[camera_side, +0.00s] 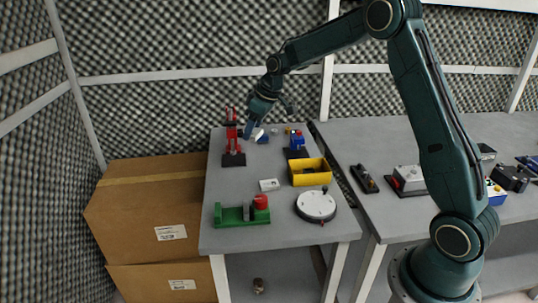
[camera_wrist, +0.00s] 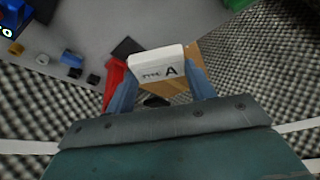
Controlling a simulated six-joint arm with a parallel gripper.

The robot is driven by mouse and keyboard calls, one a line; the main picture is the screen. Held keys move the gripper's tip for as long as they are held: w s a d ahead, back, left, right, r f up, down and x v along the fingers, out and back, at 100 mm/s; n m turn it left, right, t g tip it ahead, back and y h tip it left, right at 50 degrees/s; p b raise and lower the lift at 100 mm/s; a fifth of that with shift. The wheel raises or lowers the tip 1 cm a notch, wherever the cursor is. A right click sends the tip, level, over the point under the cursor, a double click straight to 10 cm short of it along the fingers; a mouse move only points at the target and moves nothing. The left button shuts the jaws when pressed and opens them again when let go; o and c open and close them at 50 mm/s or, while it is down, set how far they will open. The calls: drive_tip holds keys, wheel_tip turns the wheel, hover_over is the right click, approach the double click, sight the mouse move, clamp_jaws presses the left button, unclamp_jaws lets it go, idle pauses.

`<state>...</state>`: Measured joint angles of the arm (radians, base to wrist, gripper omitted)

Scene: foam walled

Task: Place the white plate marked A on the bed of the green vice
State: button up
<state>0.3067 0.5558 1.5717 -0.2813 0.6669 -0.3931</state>
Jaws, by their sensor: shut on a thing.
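The white plate marked A (camera_wrist: 157,62) is between the blue fingers of my gripper (camera_wrist: 161,78) in the wrist view, its lettering facing the camera. My gripper (camera_side: 252,128) is shut on it at the far end of the grey table, close beside the red upright clamp. In the side view the plate (camera_side: 258,133) is a small white patch, partly hidden, seemingly held above the table. The green vice (camera_side: 232,216) is at the table's near left, with a red round part at its right end. Its bed looks empty.
The red clamp (camera_side: 233,147) stands near my gripper; it also shows in the wrist view (camera_wrist: 115,78). The table's left strip is clear.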

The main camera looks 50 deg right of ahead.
drive_tip(key=s+a+f+m, duration=0.1)
drive_tip(key=s+a+f, duration=0.1)
drive_tip(key=s+a, duration=0.1)
drive_tip(key=s+a+f+m, duration=0.1)
drive_tip(key=s+a+f, duration=0.1)
drive_tip(key=s+a, duration=0.1)
drive_tip(key=s+a+f+m+h, duration=0.1)
drive_tip(key=s+a+f, duration=0.2)
drive_tip(key=a, duration=0.1)
drive_tip(key=shift+s+a+f, duration=0.1)
drive_tip(key=shift+s+a, duration=0.15)
drive_tip(key=shift+a, duration=0.05)
drive_tip(key=shift+s+a+f, duration=0.25)
drive_tip(key=shift+s, duration=0.35)
drive_tip(key=shift+w+m, duration=0.15)
drive_tip(key=shift+m, duration=0.25)
